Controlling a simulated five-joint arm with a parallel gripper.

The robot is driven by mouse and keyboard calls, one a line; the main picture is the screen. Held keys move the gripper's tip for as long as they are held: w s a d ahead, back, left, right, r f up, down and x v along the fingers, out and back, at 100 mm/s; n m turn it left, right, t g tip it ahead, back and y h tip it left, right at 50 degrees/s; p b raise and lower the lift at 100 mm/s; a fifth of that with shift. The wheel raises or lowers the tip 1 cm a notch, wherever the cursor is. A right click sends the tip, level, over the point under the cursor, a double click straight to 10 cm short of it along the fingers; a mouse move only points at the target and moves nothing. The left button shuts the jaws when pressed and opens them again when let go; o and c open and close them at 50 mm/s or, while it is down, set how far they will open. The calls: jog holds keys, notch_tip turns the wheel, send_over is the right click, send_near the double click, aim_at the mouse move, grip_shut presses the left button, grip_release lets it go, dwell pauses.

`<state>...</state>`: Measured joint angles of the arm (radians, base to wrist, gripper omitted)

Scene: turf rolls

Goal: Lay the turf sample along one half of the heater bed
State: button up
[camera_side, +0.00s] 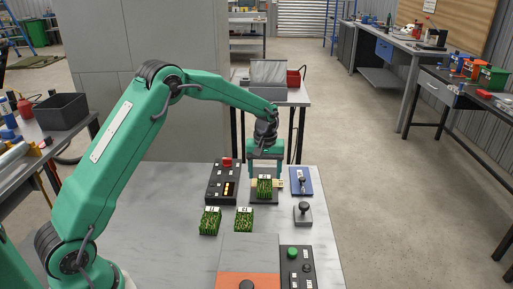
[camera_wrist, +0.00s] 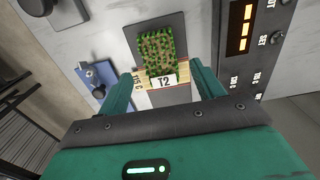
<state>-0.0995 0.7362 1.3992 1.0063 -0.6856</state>
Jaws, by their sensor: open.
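A green turf block with a white T2 tag (camera_wrist: 157,55) lies on a small dark plate (camera_wrist: 133,32); it also shows in the side view (camera_side: 264,186). A tan strip with temperature lettering lies by its tagged end. My gripper (camera_side: 265,172) is above this block, pointing down. In the wrist view my gripper (camera_wrist: 169,82) is open, one finger on each side of the block's tagged end; contact is not visible. Two more tagged turf blocks (camera_side: 209,221) (camera_side: 244,219) stand to the left. I cannot tell for certain which plate is the heater bed.
A black control box (camera_side: 223,181) with lit amber display is left of the plate. A blue plate (camera_side: 302,181) and a grey knobbed block (camera_side: 303,213) are to the right. A grey-and-orange panel (camera_side: 249,247) and a green-button box (camera_side: 296,265) sit in front.

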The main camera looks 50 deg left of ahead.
aim_at(264, 182)
notch_tip(264, 182, up, 7)
jog(key=shift+r, duration=0.2)
dwell(0.7)
jog(key=s+d+r+m+t, duration=0.1)
jog(key=s+d+r+m, duration=0.1)
jog(key=s+r, duration=0.5)
jog(key=s+d+r+m+t, duration=0.2)
jog(key=s+r, duration=0.4)
jog(key=s, duration=0.2)
jog(key=s+f+m+t, duration=0.1)
jog(key=s+m, duration=0.1)
jog(key=s, duration=0.6)
jog(key=s+d+f+m+t, duration=0.1)
jog(key=s+m, duration=0.2)
jog(key=s, duration=0.6)
jog(key=shift+s+d+t, duration=0.25)
jog(key=shift+s+t, duration=0.05)
